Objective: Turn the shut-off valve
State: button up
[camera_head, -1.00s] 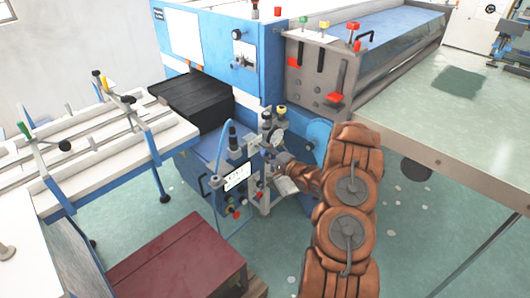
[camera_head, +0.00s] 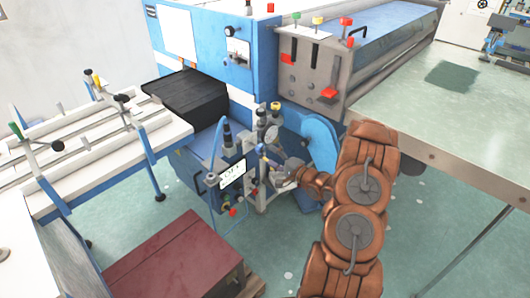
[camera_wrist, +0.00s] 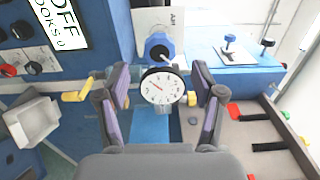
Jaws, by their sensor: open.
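In the wrist view, a round white-faced gauge (camera_wrist: 160,86) sits between the fingers of my open gripper (camera_wrist: 160,98), nearer the machine. Behind it is a blue knob (camera_wrist: 158,47). A yellow lever (camera_wrist: 76,96) sticks out on the pipe left of the left finger, and a small yellow knob (camera_wrist: 192,98) shows by the right finger. The lever looks like the shut-off valve's handle, but I cannot be sure. I see no finger holding anything. In the head view my gripper (camera_head: 279,172) is at the valve group, just below the gauge (camera_head: 271,133); its fingers are too small to make out.
A control panel with a white display (camera_head: 233,175) stands left of my gripper. A blue disc (camera_head: 320,145) is close on its right. A grey open box (camera_wrist: 32,121) is at the left of the wrist view. A dark red cabinet (camera_head: 165,255) stands in front.

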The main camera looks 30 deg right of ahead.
jog(key=shift+v, duration=2.55)
jog(key=w+a+r+n+g+h, duration=0.1)
jog(key=w+r+n+g+h, duration=0.2)
jog(key=r+n+g+h, duration=0.4)
jog(key=s+a+r+n+g, duration=0.2)
jog(key=s+a+r+g, duration=0.3)
jog(key=s+a, duration=0.15)
jog(key=s+a+r+n+g+y, duration=0.1)
jog(key=s+a+r+n+g, duration=0.1)
jog(key=s+a, duration=0.5)
jog(key=s+a+r+n+g+y, duration=0.1)
jog(key=s+a+r+n+g, duration=0.1)
jog(key=s+a, duration=0.6)
jog(key=s+a+r+n+g+y, duration=0.1)
jog(key=s+a, duration=0.7)
jog(key=s, duration=1)
notch_tip(320, 180, up, 2)
jog(key=shift+r+n+g, duration=0.2)
jog(key=shift+n+g, duration=0.6)
jog(key=shift+g, duration=0.4)
